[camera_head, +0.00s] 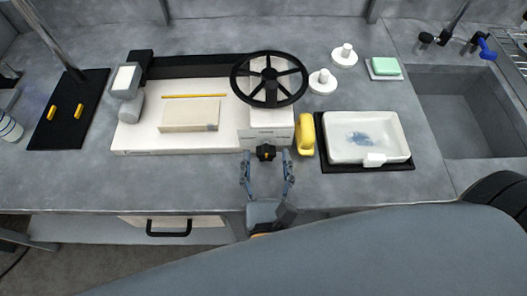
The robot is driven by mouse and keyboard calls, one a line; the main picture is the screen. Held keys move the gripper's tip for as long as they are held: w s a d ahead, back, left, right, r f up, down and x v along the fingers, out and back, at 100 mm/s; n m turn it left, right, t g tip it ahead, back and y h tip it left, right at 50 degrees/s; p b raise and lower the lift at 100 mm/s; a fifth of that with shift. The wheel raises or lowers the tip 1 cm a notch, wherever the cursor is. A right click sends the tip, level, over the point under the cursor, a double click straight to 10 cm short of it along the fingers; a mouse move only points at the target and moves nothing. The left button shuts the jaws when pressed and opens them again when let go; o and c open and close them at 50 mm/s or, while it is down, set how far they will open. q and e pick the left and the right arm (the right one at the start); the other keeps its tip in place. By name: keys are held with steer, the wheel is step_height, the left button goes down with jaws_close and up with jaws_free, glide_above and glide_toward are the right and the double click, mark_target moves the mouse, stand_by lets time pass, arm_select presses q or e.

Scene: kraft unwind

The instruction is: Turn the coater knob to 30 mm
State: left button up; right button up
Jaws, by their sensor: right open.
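The coater is the white machine (190,126) on the grey counter, with a black handwheel (270,79) at its right end. A small black knob (265,152) sits on the front face of its right block. My right gripper (267,162) is open, with its two fingers on either side of the knob. I cannot tell whether the fingers touch the knob. The scale on the block's face is too small to read. My left gripper is not in view.
A yellow object (305,133) stands just right of the knob, close to my right gripper. A white tray (367,158) lies on a black mat further right. A sink (470,112) is at the far right. The counter front on the left is clear, above a drawer handle (169,230).

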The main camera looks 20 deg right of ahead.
steer(key=shift+s, duration=0.15)
steer(key=shift+c, duration=0.3)
steer(key=c, duration=1.1)
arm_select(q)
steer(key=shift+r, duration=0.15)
